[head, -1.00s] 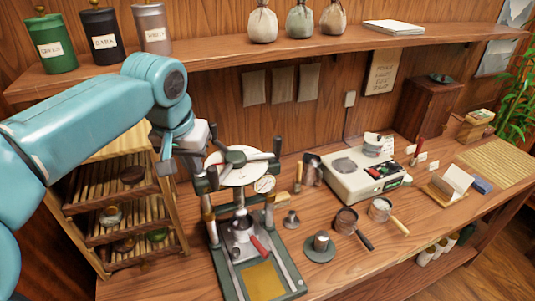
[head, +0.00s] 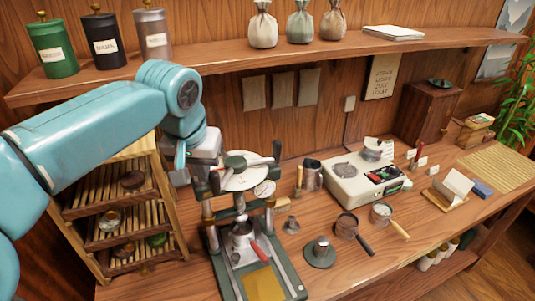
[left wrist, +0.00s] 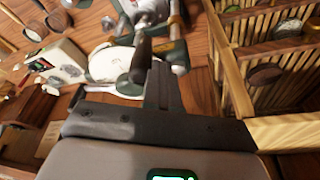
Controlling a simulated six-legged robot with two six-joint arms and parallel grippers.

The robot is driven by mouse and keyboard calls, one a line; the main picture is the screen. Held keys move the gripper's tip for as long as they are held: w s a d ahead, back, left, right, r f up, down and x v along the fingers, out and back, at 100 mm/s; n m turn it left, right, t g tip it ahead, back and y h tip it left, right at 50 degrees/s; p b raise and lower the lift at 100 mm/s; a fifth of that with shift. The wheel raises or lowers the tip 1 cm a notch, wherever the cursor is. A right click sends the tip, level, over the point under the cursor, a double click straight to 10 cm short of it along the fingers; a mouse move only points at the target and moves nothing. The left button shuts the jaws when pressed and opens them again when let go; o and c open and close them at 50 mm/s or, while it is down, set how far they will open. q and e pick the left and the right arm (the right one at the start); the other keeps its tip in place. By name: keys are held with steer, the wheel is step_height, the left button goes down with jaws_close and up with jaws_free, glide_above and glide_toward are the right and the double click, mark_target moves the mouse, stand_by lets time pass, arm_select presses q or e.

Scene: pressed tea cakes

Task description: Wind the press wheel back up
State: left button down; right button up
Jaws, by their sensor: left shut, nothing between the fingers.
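The press (head: 243,235) stands on the bench at lower centre in the head view, with a steel column under its top. Its wheel (head: 245,178) is a pale disc with a green hub and dark upright handles; a dark handle (head: 277,150) stands at its right. In the left wrist view the wheel's disc (left wrist: 112,66) shows with a dark handle (left wrist: 141,58) close beside my left gripper (left wrist: 160,68). That gripper is shut and empty; I cannot tell whether it touches the handle. In the head view the left gripper (head: 207,160) is at the wheel's left side, its fingertips partly hidden. My right gripper is not in view.
A wooden rack (head: 120,205) with tea cakes stands close left of the press. A white scale (head: 365,175) and strainers (head: 347,226) lie to the right. A shelf (head: 300,55) with canisters and pouches runs above.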

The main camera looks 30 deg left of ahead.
arm_select(q)
steer(key=shift+w+d, duration=0.2)
steer(key=shift+d, duration=0.65)
steer(key=shift+w+d, duration=0.2)
steer(key=shift+d, duration=0.6)
steer(key=shift+d, duration=0.1)
steer(key=d, duration=0.1)
steer(key=w+d+p, duration=0.1)
steer(key=d, duration=0.1)
steer(key=shift+w, duration=0.3)
